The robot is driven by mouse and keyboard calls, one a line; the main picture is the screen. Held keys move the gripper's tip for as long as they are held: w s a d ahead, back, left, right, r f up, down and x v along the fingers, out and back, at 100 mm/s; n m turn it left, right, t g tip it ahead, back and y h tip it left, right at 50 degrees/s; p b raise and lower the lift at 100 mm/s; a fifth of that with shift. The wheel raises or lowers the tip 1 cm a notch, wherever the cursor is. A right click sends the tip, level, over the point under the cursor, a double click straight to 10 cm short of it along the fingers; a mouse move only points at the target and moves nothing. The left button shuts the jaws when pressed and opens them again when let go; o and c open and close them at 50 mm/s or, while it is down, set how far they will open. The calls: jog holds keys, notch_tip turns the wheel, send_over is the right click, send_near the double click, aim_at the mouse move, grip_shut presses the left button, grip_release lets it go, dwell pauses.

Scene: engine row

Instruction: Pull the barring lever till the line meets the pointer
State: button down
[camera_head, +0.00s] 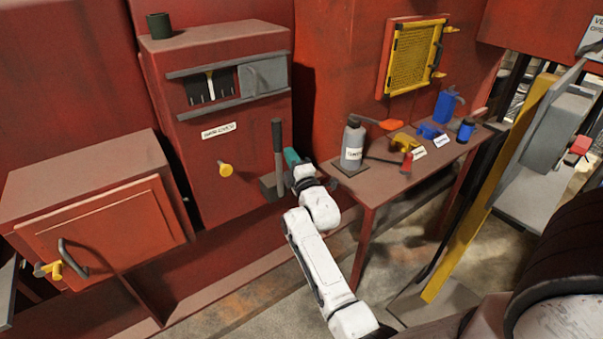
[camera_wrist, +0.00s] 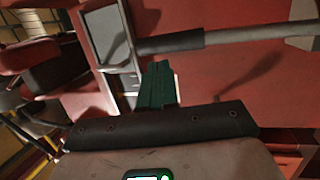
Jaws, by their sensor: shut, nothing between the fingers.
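The barring lever (camera_head: 278,150) stands nearly upright from a dark base on the front of the red cabinet, with a dark grip at its top. In the wrist view the lever (camera_wrist: 245,36) lies across the top, its dark grip to the left. My gripper (camera_head: 291,157) is just right of the lever. In the wrist view its green fingers (camera_wrist: 157,72) are shut and empty, tips close to the grip; I cannot tell if they touch. A dark window (camera_head: 209,86) above holds pale marks and a cream upright strip; I cannot tell line from pointer.
A grey cover (camera_head: 263,76) fills the window's right side. A yellow knob (camera_head: 226,169) sticks out left of the lever. Right of my arm, a table (camera_head: 385,184) bears a grey bottle (camera_head: 352,148) and several tools. A dark cup (camera_head: 159,25) stands on the cabinet.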

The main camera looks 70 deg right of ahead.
jog(key=r+p+v, duration=0.1)
jog(key=p+v, duration=0.6)
jog(key=shift+s+a+r, duration=0.25)
jog(key=shift+s, duration=0.05)
dwell(0.4)
